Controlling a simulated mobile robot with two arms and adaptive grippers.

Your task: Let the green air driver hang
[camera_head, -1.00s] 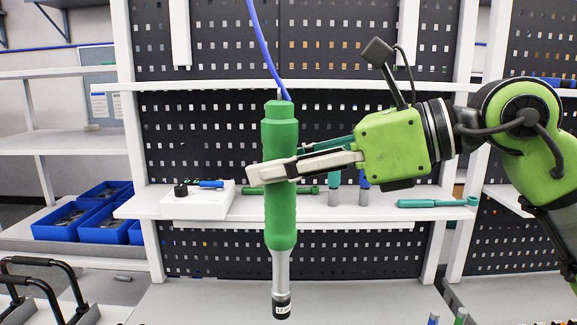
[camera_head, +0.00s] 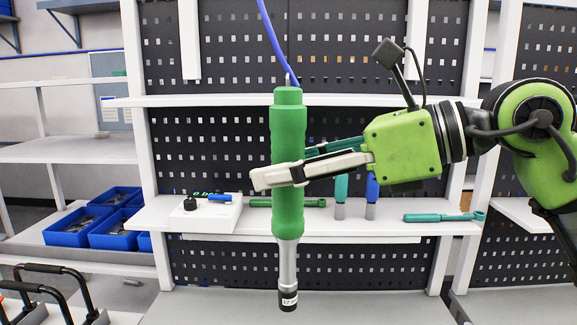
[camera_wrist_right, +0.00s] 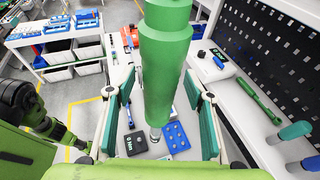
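The green air driver (camera_head: 288,140) hangs upright from a blue hose (camera_head: 274,45), its grey lower end (camera_head: 288,265) pointing down. My right gripper (camera_head: 280,175) comes in from the right with its fingers on either side of the green body. In the right wrist view, the driver (camera_wrist_right: 165,70) stands between the two teal finger pads (camera_wrist_right: 160,105), with narrow gaps on both sides. The gripper looks open around the driver.
Behind is a white shelf (camera_head: 345,222) with a white box (camera_head: 205,215) and several teal, blue and green tools. Black perforated panels (camera_head: 220,140) rise behind it. Blue bins (camera_head: 78,228) stand at the left. In the wrist view a blue tray (camera_wrist_right: 175,137) lies below.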

